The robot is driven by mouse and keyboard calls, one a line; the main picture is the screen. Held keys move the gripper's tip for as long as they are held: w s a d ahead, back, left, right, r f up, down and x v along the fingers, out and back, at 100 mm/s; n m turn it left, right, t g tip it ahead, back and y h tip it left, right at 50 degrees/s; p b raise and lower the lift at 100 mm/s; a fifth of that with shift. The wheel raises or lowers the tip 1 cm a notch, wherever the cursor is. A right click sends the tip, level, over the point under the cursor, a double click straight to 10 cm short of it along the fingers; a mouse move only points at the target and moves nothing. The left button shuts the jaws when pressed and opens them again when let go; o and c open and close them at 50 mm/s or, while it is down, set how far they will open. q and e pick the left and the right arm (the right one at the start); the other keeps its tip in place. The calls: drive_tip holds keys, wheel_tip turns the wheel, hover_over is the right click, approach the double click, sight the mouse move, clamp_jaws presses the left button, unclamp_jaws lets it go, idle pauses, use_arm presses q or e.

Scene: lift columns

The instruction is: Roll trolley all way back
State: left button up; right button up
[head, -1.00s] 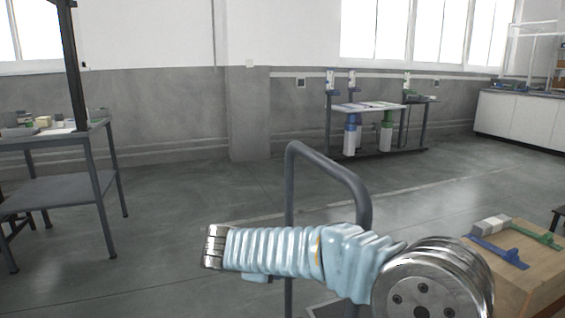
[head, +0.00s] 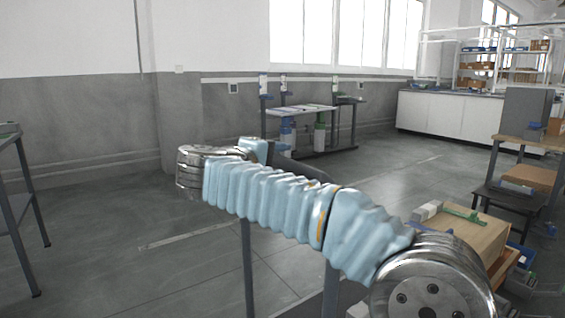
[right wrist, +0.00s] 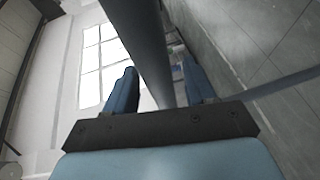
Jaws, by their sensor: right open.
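The trolley's grey tube handle (head: 248,270) stands in front of me in the head view; my right arm hides much of its upper part. Its other upright (head: 330,290) goes down behind my forearm. My right gripper (head: 272,152) is at the handle's top, and its fingers are hard to make out there. In the right wrist view my right gripper (right wrist: 160,88) has its two dark blue fingers apart. A grey bar of the handle (right wrist: 145,45) runs between them, and I cannot tell whether it touches either finger. My left gripper is not in view.
A wooden box (head: 470,238) with a green clamp-like part lies at the right. A black stool (head: 505,200) and a workbench stand beyond it. A table (head: 22,185) is at the left edge. A bench with columns (head: 305,110) stands by the wall. The floor between is clear.

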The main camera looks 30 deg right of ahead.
drive_tip(key=shift+x, duration=1.15)
clamp_jaws()
